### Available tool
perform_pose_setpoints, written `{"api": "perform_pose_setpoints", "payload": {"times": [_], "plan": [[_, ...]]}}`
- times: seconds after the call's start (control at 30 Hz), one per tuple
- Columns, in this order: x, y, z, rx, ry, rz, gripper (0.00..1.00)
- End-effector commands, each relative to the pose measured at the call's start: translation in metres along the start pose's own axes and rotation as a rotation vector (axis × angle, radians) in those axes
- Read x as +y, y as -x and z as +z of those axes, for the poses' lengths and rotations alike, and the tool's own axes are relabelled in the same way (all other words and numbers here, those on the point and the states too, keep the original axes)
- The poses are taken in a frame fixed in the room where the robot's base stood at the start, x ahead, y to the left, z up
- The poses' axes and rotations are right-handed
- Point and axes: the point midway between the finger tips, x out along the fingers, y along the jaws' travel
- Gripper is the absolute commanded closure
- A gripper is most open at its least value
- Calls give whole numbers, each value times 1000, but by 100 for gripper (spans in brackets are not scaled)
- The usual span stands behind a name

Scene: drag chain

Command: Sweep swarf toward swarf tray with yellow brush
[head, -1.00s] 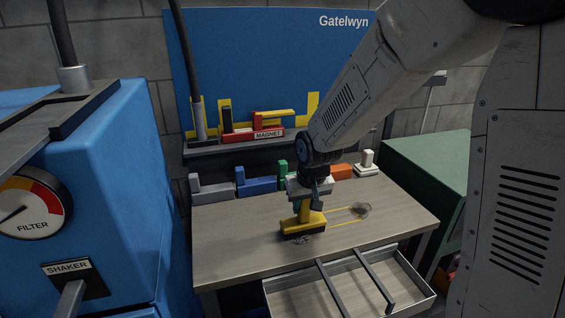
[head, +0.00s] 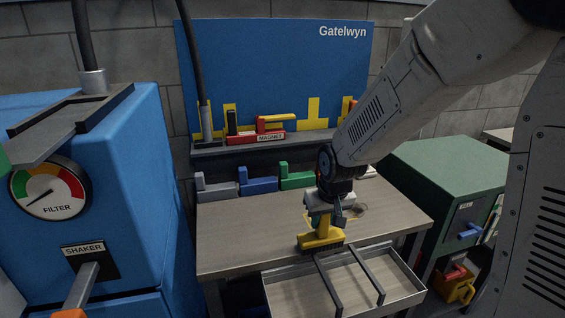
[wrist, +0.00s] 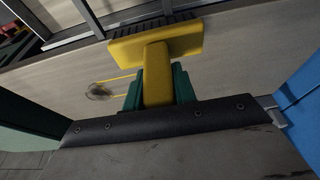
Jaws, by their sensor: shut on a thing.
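The yellow brush (head: 320,239) stands on the bench top at its front edge, bristles down, beside the swarf tray (head: 283,296). My gripper (head: 321,215) is shut on its upright handle. In the wrist view the green fingers of my gripper (wrist: 157,88) lie on both sides of the yellow handle, and the dark bristles of the brush (wrist: 155,30) face the tray edge. A dark tangle of swarf (head: 361,209) lies on the bench behind and right of the brush; it also shows in the wrist view (wrist: 99,91). No swarf shows in front of the bristles.
Two dark bars (head: 328,285) cross the tray. Grey, blue and green blocks (head: 258,186) line the bench's rear edge. A blue machine (head: 130,190) with a gauge stands left, a green cabinet (head: 440,170) right. The bench's left part (head: 235,235) is clear.

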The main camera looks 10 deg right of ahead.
Motion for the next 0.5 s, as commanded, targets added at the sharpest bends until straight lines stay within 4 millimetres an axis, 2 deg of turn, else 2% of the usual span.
{"api": "perform_pose_setpoints", "payload": {"times": [0.13, 0.5], "plan": [[0, 23, -8, 6, 0, 0, 100], [0, 54, -17, 4, 0, 0, 100]]}}
